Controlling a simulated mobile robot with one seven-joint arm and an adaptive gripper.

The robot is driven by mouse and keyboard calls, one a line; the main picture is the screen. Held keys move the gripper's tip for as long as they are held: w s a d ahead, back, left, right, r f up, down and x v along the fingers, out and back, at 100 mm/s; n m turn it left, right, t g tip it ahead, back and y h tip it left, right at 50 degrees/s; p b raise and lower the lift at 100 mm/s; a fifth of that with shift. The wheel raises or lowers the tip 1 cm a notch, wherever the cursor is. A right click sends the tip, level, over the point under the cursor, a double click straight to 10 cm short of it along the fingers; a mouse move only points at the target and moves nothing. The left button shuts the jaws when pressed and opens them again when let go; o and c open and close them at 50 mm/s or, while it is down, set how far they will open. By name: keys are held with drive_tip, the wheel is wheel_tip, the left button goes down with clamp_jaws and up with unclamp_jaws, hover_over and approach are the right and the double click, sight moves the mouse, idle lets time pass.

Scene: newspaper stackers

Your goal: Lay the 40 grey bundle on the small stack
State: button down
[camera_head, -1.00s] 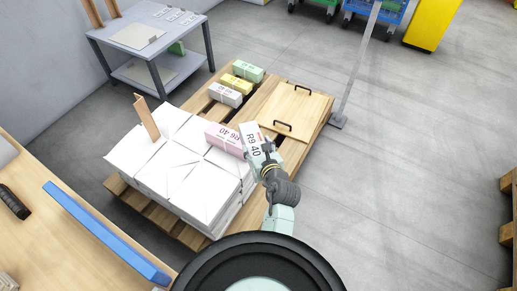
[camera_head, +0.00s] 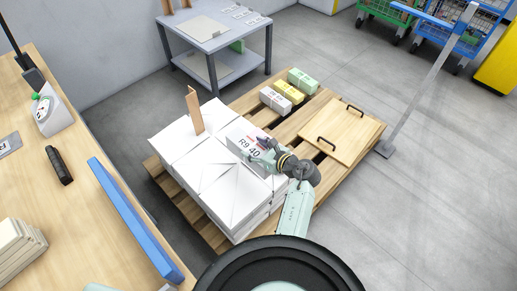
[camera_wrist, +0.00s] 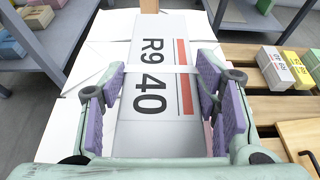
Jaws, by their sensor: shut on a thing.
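The grey bundle marked R9 40 (camera_head: 243,142) is in my gripper (camera_head: 264,157), over the right part of a stack of white wrapped bundles (camera_head: 190,148). In the wrist view the bundle (camera_wrist: 152,45) lies lengthwise between the purple pads of my gripper (camera_wrist: 160,90), label up, with a red stripe and a pale strap. The white stack (camera_wrist: 85,68) shows below and beside it. I cannot tell whether the bundle touches the stack. The pink bundle seen earlier is mostly or wholly hidden now.
A wooden pallet (camera_head: 222,240) carries the stack, an upright wooden piece (camera_head: 195,110), a handled board (camera_head: 343,130), and grey (camera_head: 275,99), yellow (camera_head: 288,91) and green (camera_head: 303,80) bundles. A grey post (camera_head: 425,85) stands right; a blue-edged workbench (camera_head: 105,245) is left.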

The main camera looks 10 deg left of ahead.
drive_tip(key=shift+r, duration=0.2)
drive_tip(key=shift+f+b, duration=2.85)
drive_tip(key=shift+f, duration=1.05)
drive_tip(key=shift+f+b, duration=0.4)
drive_tip(key=shift+f, duration=0.15)
drive_tip(key=c, duration=0.9)
unclamp_jaws()
drive_tip(key=o, duration=0.4)
drive_tip(key=shift+f, duration=0.3)
drive_tip(key=v, duration=1.2)
drive_tip(key=shift+s+r, duration=0.1)
